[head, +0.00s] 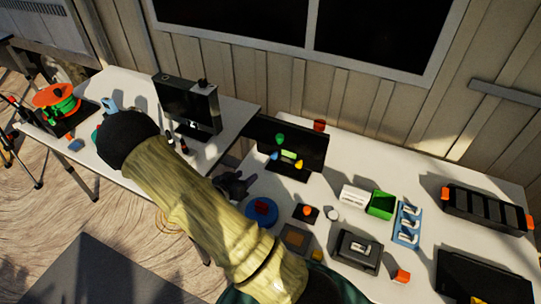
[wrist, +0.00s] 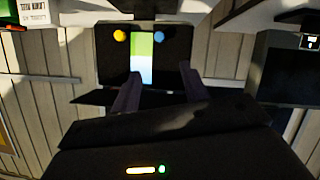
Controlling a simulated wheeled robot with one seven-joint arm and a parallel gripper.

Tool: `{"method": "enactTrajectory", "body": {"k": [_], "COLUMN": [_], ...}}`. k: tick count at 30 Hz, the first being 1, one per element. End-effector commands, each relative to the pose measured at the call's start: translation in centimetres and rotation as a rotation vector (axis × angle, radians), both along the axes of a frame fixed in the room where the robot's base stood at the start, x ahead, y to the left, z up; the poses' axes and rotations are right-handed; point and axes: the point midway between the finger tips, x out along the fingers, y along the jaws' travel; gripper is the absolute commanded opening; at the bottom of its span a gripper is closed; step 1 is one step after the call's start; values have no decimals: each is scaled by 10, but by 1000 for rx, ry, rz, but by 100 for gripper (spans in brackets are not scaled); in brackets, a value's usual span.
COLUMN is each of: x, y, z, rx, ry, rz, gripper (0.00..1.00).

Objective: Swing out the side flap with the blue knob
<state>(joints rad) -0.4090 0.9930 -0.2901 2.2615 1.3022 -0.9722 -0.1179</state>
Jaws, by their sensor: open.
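A dark unit (head: 304,142) stands at the back left of the right-hand table. My gripper (head: 246,181) is open in front of the unit. In the wrist view its fingers (wrist: 158,78) are apart and empty, short of the knobs. The flap's edges are too dark to make out.
A blue round dish (head: 261,222) with a red piece lies near my gripper. A green bin (head: 381,204) and other small items stand to the right. A black monitor-like box (head: 185,106) stands on the left table. My forearm crosses the gap between the tables.

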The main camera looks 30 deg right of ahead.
Motion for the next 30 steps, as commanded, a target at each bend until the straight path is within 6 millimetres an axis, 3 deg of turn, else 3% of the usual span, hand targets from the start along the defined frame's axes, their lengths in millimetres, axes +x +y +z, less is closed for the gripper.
{"method": "enactTrajectory", "body": {"k": [14,30], "x": [2,35], "y": [-7,-81], "z": [-2,-33], "rx": [-6,-6], "ry": [0,-1], "rz": [-4,-6], "gripper": [45,45]}}
